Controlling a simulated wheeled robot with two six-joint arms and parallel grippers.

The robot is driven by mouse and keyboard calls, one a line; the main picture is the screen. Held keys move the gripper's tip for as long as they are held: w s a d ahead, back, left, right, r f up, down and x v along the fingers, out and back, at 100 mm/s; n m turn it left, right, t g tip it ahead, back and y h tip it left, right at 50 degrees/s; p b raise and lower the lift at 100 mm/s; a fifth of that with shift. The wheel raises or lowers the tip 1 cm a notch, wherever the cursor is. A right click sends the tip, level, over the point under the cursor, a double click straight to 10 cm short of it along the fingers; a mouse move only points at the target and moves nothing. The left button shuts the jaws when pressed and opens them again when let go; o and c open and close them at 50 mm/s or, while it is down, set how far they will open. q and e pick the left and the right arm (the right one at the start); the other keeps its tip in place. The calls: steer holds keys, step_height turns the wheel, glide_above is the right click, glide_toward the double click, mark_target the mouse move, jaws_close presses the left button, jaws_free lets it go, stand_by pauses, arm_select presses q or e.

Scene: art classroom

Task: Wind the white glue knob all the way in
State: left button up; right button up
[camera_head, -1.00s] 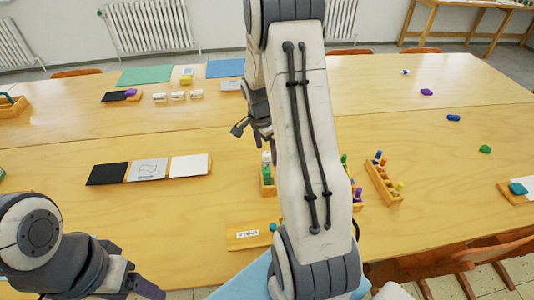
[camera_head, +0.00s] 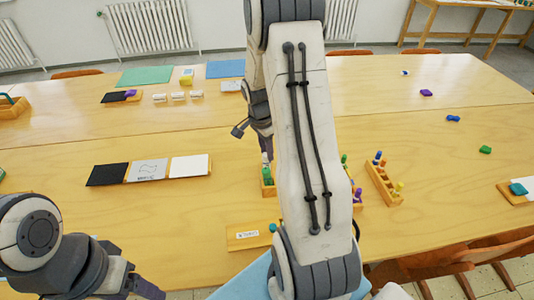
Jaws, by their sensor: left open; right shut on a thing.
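My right arm crosses the middle of the head view and hides much of the work spot. My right gripper (camera_head: 262,148) is low over a small wooden rack (camera_head: 268,190), largely hidden behind the arm. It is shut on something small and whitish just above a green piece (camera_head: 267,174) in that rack. The whitish thing is probably the white glue knob; how far it is wound in cannot be seen. My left gripper (camera_head: 132,268) is open and empty over the near left edge of the table.
A wooden rack with coloured knobs (camera_head: 383,184) stands right of my arm. A labelled wooden block (camera_head: 250,236) lies in front. Black, grey and white cards (camera_head: 148,170) lie left. Small coloured pieces lie on the right, where the table (camera_head: 420,130) is largely clear.

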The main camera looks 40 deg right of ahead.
steer(key=n+p, duration=0.1)
steer(key=n, duration=0.2)
steer(key=shift+n+t+p, duration=0.3)
steer(key=shift+n, duration=0.1)
steer(key=shift+n+p, duration=0.85)
steer(key=shift+n, duration=0.65)
steer(key=o, duration=1.4)
steer(key=shift+o, duration=0.2)
steer(key=shift+r+p, duration=2.45)
steer(key=shift+r, duration=0.6)
